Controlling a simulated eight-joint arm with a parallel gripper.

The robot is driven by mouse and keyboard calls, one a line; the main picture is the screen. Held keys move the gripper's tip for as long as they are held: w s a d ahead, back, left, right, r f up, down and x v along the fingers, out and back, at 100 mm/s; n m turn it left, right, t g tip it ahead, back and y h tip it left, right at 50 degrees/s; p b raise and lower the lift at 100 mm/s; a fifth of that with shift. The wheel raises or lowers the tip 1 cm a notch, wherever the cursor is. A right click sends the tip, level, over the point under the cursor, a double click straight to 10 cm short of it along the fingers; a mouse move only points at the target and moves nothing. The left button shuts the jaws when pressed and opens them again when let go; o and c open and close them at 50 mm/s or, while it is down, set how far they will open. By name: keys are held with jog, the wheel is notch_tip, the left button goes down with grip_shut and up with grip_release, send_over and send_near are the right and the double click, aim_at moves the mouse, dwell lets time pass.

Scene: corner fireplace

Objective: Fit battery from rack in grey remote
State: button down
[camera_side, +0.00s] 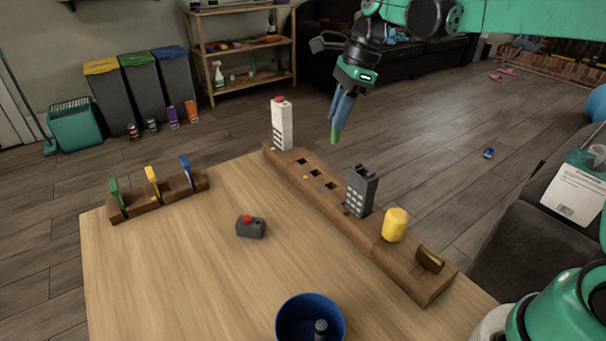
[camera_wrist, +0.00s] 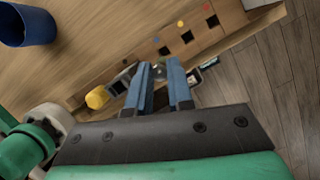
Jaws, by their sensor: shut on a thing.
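My gripper (camera_side: 340,113) hangs above the far side of the wooden rack, its blue fingers shut on a small green piece, apparently the battery (camera_side: 335,136). In the wrist view the gripper (camera_wrist: 160,75) shows both blue fingers, but what they hold is hard to make out. The grey remote (camera_side: 361,190) stands upright in the long wooden rack (camera_side: 350,225), with a notched top and a keypad on its front. The held piece is apart from the remote, up and to its left in the side view.
Along the rack stand a white remote (camera_side: 283,128) with a red top, a yellow cylinder (camera_side: 395,224) and a brass piece (camera_side: 430,260); several square holes are empty. A smaller rack (camera_side: 150,203), a grey red-buttoned object (camera_side: 250,228) and a blue cup (camera_side: 288,330) are on the table.

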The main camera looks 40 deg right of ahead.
notch_tip(320, 180, up, 6)
jog(key=shift+r, duration=0.6)
jog(key=shift+s+r, duration=0.15)
jog(key=shift+r, duration=0.05)
jog(key=s+f, duration=0.2)
jog(key=s, duration=0.5)
jog(key=shift+f, duration=0.25)
jog(key=shift+f, duration=3.2)
jog(key=shift+f, duration=1.5)
jog(key=c, duration=0.7)
grip_release()
